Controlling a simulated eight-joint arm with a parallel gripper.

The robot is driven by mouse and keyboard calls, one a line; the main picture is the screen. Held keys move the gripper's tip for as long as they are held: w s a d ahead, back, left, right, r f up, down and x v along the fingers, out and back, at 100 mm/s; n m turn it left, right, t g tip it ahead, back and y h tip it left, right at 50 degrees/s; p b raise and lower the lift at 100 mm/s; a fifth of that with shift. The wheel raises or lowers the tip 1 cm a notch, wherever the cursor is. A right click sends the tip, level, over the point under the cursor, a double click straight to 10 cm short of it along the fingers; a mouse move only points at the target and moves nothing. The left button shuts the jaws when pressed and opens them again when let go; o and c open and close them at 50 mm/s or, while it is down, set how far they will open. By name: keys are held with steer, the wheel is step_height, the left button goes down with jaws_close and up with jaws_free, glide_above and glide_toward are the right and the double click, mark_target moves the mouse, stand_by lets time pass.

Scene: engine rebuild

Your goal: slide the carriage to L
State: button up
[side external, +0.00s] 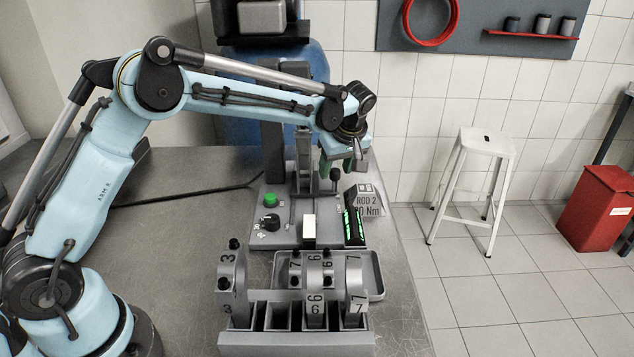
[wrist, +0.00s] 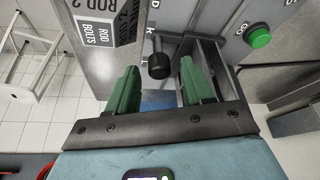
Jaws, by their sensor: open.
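My gripper (wrist: 160,70) has two green fingers, spread apart. In the wrist view a black knob (wrist: 159,66) on a short stem sits in the gap between the fingertips, with no clear contact on either side. The knob appears to belong to the carriage on the grey slotted fixture (wrist: 205,50); the carriage body is hard to make out. In the side view my gripper (side external: 337,166) points down over the back of the fixture (side external: 260,187), at the dark knob (side external: 335,174).
A green button (side external: 271,200) and black dial (side external: 270,223) are on the fixture's left. A lit display (side external: 353,227) and a ROD 2 sign (side external: 367,201) stand at its right. A numbered-cap rack (side external: 290,340) is in front.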

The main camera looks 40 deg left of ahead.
steer(key=shift+a+f, duration=0.1)
steer(key=shift+f, duration=0.1)
jaws_close()
stand_by(0.3)
steer(key=shift+w+a, duration=2.55)
steer(key=shift+w, duration=0.05)
jaws_free()
